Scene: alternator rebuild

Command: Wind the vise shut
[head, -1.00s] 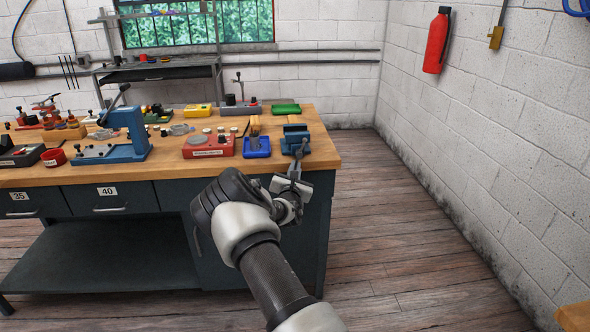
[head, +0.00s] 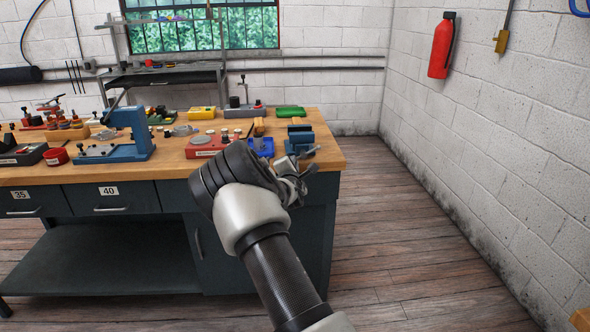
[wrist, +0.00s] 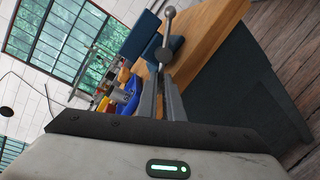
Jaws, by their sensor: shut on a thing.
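The blue vise (head: 299,137) stands at the right front corner of the wooden workbench (head: 330,153). In the wrist view the blue vise body (wrist: 142,36) is beyond my fingers. Its metal handle (wrist: 167,30) has a ball end and runs down from there past the screw hub towards my fingertips. My gripper (head: 305,165) is at the front of the vise, at the bench edge. In the wrist view my gripper (wrist: 165,82) has its fingers close together on the lower part of the handle. The exact contact is small and partly hidden.
Left of the vise are a blue tray (head: 261,147), a red fixture (head: 207,144) and a blue press (head: 125,135). A green tray (head: 290,112) lies behind. The dark cabinet (head: 310,235) is below the bench edge. Floor to the right is open.

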